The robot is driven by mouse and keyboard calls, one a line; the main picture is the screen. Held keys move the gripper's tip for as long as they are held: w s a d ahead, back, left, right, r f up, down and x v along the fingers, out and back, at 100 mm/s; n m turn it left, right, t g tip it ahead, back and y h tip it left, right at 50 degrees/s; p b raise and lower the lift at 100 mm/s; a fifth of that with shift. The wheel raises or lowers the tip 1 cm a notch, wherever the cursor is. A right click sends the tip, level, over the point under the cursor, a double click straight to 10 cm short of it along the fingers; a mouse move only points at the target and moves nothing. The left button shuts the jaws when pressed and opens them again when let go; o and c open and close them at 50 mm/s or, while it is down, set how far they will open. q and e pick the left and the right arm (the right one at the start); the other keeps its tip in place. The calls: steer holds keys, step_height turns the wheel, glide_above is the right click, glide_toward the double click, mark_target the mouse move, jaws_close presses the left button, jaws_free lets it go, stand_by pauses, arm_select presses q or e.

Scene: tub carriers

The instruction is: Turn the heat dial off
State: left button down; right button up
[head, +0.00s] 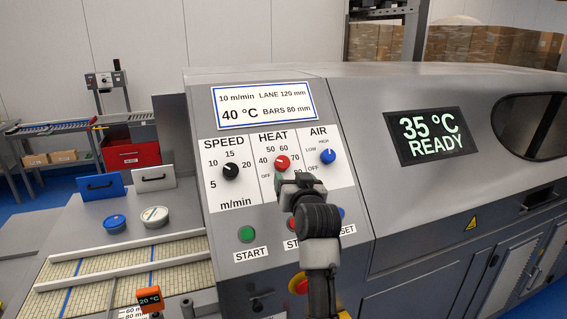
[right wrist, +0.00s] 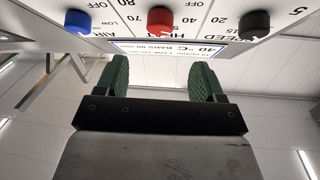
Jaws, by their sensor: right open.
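The red heat dial (head: 282,162) sits on the white HEAT scale of the sloped control panel, between the black speed dial (head: 231,171) and the blue air dial (head: 328,156). Its OFF mark is at the lower left of the scale; I cannot read its pointer for sure. My right gripper (head: 289,180) is just below and in front of it, hiding the lower scale. In the right wrist view the gripper (right wrist: 160,72) is open and empty, its green fingers apart, with the red dial (right wrist: 160,20) beyond them, between their lines and not touched. My left gripper is out of view.
A green START button (head: 246,234) and a red stop button are below, partly behind my right arm. A screen (head: 432,136) reads 35 °C READY. A sign (head: 264,104) reads 40 °C. A slatted conveyor (head: 130,270) lies at left.

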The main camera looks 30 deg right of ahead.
mark_target(284, 162)
steer(key=p+x, duration=0.4)
steer(key=x, duration=0.5)
steer(key=shift+w+d+r, duration=0.15)
steer(key=shift+w+d, duration=0.05)
steer(key=shift+w, duration=0.1)
steer(key=shift+w+d, duration=0.2)
steer(key=shift+w, duration=0.35)
steer(key=c, duration=0.9)
